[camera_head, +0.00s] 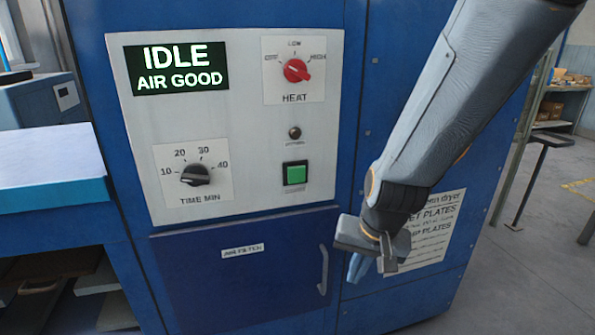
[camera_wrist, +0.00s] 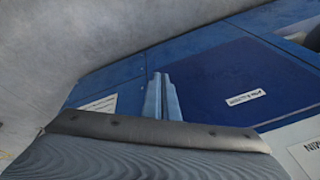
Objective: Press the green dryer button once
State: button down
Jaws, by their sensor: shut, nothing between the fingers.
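The green dryer button (camera_head: 296,174) is a square push button in a dark frame on the white control panel (camera_head: 240,225), seen in the head view. My gripper (camera_head: 357,272) is to the right of and below the button, apart from it, in front of the dryer's blue front near the door handle. Its fingers are shut with nothing between them. In the wrist view the two fingers (camera_wrist: 162,92) stand side by side against the blue dryer front. The button is not visible in the wrist view.
The display (camera_head: 177,68) reads IDLE, AIR GOOD. A red heat knob (camera_head: 296,70) and a black time knob (camera_head: 195,176) share the panel. A small dark indicator (camera_head: 294,133) is above the button. The air filter door (camera_head: 215,285) has a handle (camera_head: 323,270).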

jog(key=w+a+r+m+t+h+p, duration=0.1)
jog(key=w+a+r+m+t+p, duration=0.1)
jog(key=w+a+m+t+p, duration=0.25)
jog(key=w+a+r+m+t+h+p, duration=0.1)
jog(key=w+a+r+m+t, duration=0.15)
jog(key=w+a, duration=0.35)
notch_tip(320, 180, up, 7)
jog(key=s+m+t+h+p, duration=0.1)
jog(key=m+t+h+p, duration=0.2)
jog(key=m+h, duration=0.3)
jog(key=shift+s+d+r+m+t+p, duration=0.15)
jog(key=shift+s+d+m+t+p, duration=0.25)
jog(key=shift+m, duration=0.4)
jog(key=b, duration=0.2)
send_near(297, 182)
jog(key=shift+w+d, duration=1.95)
jog(key=shift+d, duration=0.3)
jog(key=shift+w, duration=0.15)
jog(key=shift+w+a, duration=0.15)
jog(key=shift+w, duration=0.1)
